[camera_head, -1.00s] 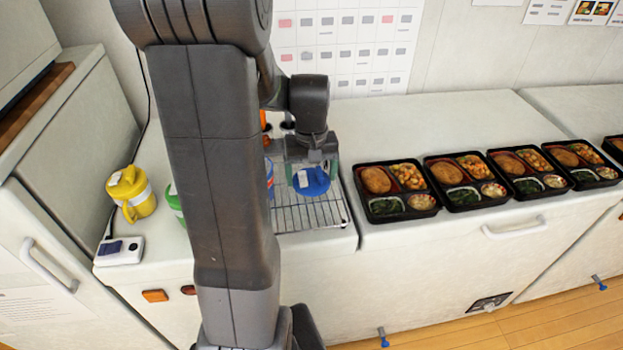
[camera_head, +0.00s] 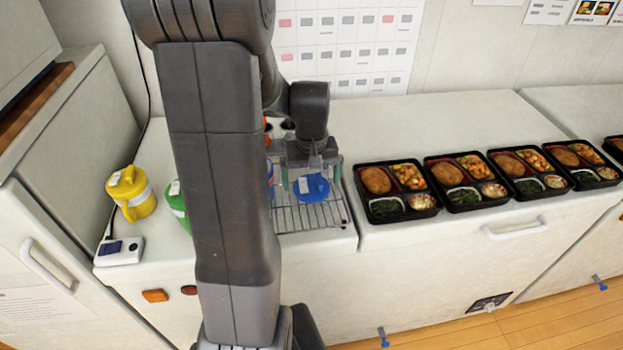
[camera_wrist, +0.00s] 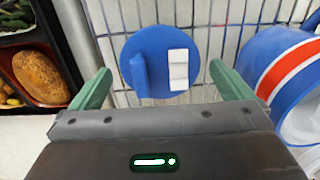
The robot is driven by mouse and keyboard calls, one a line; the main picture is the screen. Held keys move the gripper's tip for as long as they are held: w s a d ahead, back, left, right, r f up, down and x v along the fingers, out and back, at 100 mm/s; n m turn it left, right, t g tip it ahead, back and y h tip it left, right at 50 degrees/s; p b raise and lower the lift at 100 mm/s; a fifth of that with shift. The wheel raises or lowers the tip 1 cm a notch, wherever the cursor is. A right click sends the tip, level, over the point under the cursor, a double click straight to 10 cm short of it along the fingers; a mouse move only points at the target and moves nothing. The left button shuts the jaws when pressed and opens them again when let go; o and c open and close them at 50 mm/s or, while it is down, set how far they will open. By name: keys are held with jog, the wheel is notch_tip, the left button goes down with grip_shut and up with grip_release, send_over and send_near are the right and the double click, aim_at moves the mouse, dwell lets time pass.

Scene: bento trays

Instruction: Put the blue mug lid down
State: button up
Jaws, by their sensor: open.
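The blue mug lid (camera_head: 312,188) lies on the wire rack (camera_head: 306,216) on the counter. It is a round blue disc with a raised blue ridge and a white tab, and it shows whole in the wrist view (camera_wrist: 151,82). My gripper (camera_head: 312,176) is open just above the lid. In the wrist view its two green fingertips (camera_wrist: 168,84) stand apart on either side of the lid, with visible gaps. The blue mug (camera_wrist: 285,75), with a red and white band, is beside the lid at the right of the wrist view. In the head view my arm hides most of that mug.
Several bento trays (camera_head: 398,215) line the counter right of the rack. A yellow mug (camera_head: 131,193) and a partly hidden green mug (camera_head: 178,206) stand at the left, near a white switch box (camera_head: 119,251). Counter behind the trays is clear.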

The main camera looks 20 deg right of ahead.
notch_tip(320, 180, up, 12)
jog(key=shift+f, duration=0.2)
jog(key=shift+f, duration=0.15)
send_over(312, 187)
jog(key=shift+f, duration=4.2)
jog(key=shift+f, duration=0.1)
